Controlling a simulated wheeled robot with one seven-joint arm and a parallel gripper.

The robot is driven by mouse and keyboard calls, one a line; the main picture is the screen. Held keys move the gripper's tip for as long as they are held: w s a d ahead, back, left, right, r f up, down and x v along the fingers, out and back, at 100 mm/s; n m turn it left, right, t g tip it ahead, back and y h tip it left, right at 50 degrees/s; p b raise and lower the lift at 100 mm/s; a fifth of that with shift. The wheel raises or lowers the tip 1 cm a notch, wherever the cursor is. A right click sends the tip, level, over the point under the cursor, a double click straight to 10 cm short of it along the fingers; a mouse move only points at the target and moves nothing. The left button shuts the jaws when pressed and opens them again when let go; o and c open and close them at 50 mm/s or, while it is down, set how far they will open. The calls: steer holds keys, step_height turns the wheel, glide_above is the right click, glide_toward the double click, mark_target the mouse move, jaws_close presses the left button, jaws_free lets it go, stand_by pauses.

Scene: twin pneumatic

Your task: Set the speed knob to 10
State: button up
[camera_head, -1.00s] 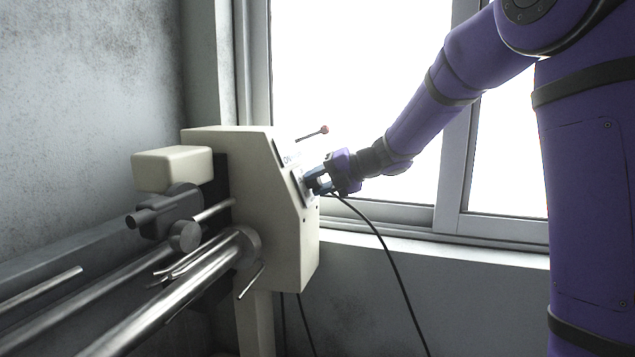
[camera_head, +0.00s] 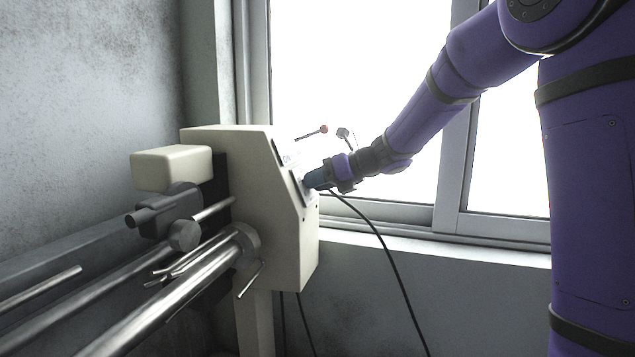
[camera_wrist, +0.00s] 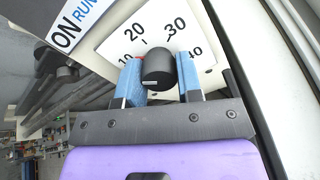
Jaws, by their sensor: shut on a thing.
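The speed knob (camera_wrist: 157,72) is black and stands on a white dial plate (camera_wrist: 110,45) marked 10, 20, 30 and 40 in the wrist view. A short white mark shows on the near end of the knob; I cannot tell which number it points to. My gripper (camera_wrist: 160,62) has its two blue fingers on either side of the knob, shut on it. In the head view my gripper (camera_head: 309,181) is at the sloped panel of the cream machine (camera_head: 268,205), and it hides the knob there.
A black cable (camera_head: 385,255) hangs below my wrist. Metal rails (camera_head: 170,300) run out to the lower left. A window (camera_head: 360,60) is behind my arm.

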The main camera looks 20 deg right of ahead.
steer(key=shift+n, duration=0.5)
steer(key=o, duration=0.9)
steer(key=shift+d, duration=0.1)
steer(key=v, duration=1)
steer(key=shift+s+d+r, duration=0.15)
steer(key=shift+s+d, duration=0.05)
